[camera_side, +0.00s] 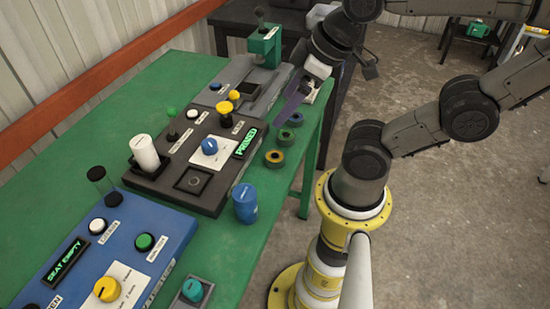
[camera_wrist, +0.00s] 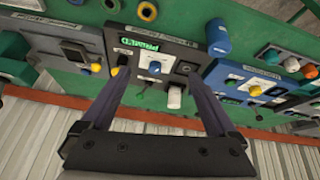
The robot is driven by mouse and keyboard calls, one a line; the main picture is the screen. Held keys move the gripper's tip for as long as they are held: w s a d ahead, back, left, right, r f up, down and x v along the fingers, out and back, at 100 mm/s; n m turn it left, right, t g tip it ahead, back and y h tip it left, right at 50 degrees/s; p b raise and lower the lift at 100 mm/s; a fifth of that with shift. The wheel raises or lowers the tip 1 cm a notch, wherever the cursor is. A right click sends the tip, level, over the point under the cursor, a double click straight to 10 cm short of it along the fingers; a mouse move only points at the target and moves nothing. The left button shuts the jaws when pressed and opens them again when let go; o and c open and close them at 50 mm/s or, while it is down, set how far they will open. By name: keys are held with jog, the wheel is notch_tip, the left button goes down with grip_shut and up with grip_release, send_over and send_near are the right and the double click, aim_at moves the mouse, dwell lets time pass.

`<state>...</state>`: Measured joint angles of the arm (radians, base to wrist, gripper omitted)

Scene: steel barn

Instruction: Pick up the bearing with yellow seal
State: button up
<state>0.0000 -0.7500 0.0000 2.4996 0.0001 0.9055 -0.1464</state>
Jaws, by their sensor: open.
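Three ring-shaped bearings stand in a row near the right edge of the green table. The one nearest the blue cylinder looks yellowish on top and seems to be the bearing with yellow seal (camera_side: 274,163); it also shows at the top of the wrist view (camera_wrist: 148,12). Behind it are an olive-green bearing (camera_side: 286,141) and a bluish one (camera_side: 295,123). My gripper (camera_side: 285,112) is open, its purple fingers over the table beside the farthest bearing. In the wrist view my gripper (camera_wrist: 160,76) has nothing between its fingers, which point across the dark panel, with the bearings beyond them.
A dark panel (camera_side: 220,197) with knobs, a white cylinder (camera_side: 145,152) and a lit "PRESSED" display lies left of the bearings. A blue cylinder (camera_side: 245,204) stands in front of them. A blue panel (camera_side: 180,225) lies nearer; a green press (camera_side: 265,45) stands behind.

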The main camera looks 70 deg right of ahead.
jog(key=n, duration=0.4)
jog(key=n+g, duration=0.6)
jog(key=n, duration=0.9)
send_over(275, 156)
notch_tip(275, 156, down, 6)
notch_tip(275, 156, down, 14)
jog(key=shift+r, duration=0.25)
grip_shut()
